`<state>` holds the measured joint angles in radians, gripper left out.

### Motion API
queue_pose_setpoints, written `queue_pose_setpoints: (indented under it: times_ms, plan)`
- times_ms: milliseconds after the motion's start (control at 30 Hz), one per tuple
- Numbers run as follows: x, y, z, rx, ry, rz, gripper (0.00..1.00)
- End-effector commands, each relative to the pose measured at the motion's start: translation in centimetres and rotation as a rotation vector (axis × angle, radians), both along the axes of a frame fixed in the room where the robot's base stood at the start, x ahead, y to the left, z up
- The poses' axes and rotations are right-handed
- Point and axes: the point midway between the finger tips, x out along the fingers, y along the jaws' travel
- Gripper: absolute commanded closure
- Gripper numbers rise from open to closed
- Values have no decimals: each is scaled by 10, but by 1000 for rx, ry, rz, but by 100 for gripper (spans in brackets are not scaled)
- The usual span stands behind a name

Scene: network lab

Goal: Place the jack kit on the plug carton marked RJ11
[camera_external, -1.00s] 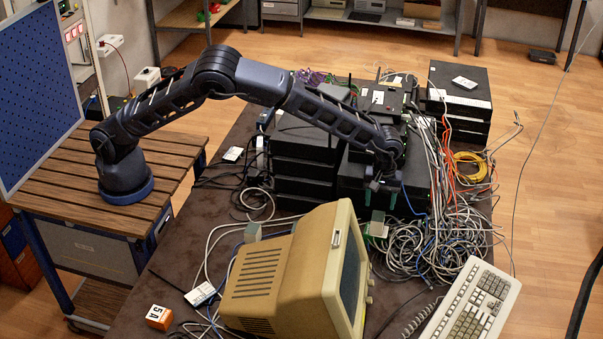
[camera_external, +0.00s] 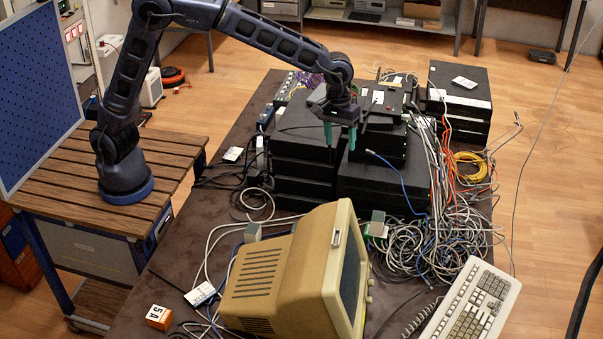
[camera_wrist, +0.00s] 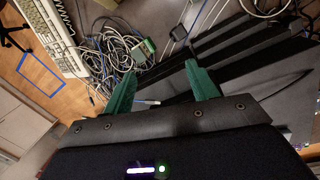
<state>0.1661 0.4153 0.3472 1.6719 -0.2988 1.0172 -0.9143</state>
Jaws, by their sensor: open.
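My gripper (camera_external: 340,137) is open and empty, its two green fingers pointing down over the black equipment stacks in the middle of the table. In the wrist view my gripper (camera_wrist: 160,70) shows its fingers apart with nothing between them. No lettering RJ11 is legible, so I cannot tell which thing is the jack kit or the plug carton. Small candidates are a green and white box (camera_external: 377,226) behind the monitor, a grey-green box (camera_external: 253,232) to its left, and an orange and white box (camera_external: 158,317) marked 5A at the front left.
A beige monitor (camera_external: 270,285) and keyboard (camera_external: 470,305) stand at the front. Tangled cables (camera_external: 440,240) cover the table's right side. Black device stacks (camera_external: 305,150) fill the middle. White packets lie at the front (camera_external: 200,294) and left (camera_external: 233,154). Bare dark tabletop shows at front left.

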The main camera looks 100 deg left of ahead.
Motion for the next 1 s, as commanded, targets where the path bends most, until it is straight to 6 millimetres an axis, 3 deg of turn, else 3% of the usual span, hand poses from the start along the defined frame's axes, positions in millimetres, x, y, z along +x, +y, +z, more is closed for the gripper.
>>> queue_pose_setpoints:
  times_ms: [33, 200, 500, 700, 1000]
  plan:
    - [-15, 0, 15, -5, -15, -30, 42]
    - [-63, -4, 51, -7, -56, -144, 42]
    - [-153, -14, 99, 12, -133, -357, 42]
    - [-216, -22, 121, 45, -185, -504, 42]
    - [-311, -34, 135, 123, -254, -724, 42]
